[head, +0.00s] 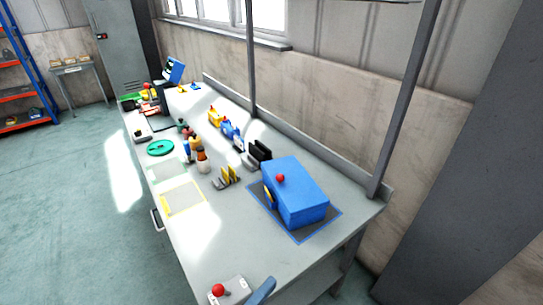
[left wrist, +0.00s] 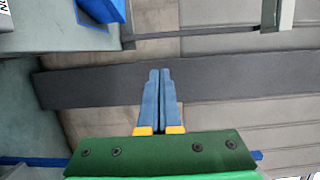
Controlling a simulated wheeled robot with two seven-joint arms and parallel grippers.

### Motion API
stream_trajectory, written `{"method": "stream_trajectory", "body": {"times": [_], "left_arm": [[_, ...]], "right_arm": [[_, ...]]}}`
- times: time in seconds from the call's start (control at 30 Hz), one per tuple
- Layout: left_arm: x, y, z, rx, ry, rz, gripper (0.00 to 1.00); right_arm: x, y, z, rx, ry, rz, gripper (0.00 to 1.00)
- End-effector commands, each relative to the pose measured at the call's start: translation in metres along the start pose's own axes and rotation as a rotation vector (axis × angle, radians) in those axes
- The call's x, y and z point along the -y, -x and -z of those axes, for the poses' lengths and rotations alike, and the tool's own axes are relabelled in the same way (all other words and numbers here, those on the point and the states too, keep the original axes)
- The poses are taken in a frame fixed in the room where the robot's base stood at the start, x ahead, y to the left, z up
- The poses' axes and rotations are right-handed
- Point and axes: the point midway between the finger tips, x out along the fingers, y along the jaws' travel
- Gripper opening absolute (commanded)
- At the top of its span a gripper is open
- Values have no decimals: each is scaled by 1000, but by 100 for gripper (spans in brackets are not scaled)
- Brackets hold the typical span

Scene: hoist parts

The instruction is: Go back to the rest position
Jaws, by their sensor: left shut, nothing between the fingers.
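My left gripper (head: 264,289) shows in the head view only as a blue finger at the bottom edge, by the front right part of the workbench (head: 215,245). In the left wrist view the two blue fingers of the left gripper (left wrist: 160,72) are pressed together with nothing between them. They point toward the wall and a dark upright band. My right gripper is in neither view.
A blue box (head: 294,190) with a red knob stands on a blue-edged mat at the bench's right. A pale box with a red button (head: 218,290) sits close to my left gripper. Tools and a green disc (head: 160,147) lie farther left. Grey posts rise behind.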

Motion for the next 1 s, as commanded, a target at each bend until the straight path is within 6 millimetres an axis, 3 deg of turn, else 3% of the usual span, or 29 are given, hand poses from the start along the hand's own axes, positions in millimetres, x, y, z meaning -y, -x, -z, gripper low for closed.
{"method": "stream_trajectory", "body": {"times": [0.37, 0.47, 0.63, 0.73, 0.83, 1.0], "left_arm": [[-19, 7, -72, 342, 324, -87, 0], [-34, 18, -96, 478, 465, -127, 0], [-75, 53, -128, 769, 799, -232, 0], [-103, 80, -130, 940, 1011, -311, 0], [-130, 108, -120, 1103, 1227, -406, 0], [-161, 156, -73, 1355, 1583, -617, 0]], "right_arm": [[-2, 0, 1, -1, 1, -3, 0], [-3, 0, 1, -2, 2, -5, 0], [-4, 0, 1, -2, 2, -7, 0], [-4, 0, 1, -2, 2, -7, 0], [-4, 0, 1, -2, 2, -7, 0], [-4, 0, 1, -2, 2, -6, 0]]}}
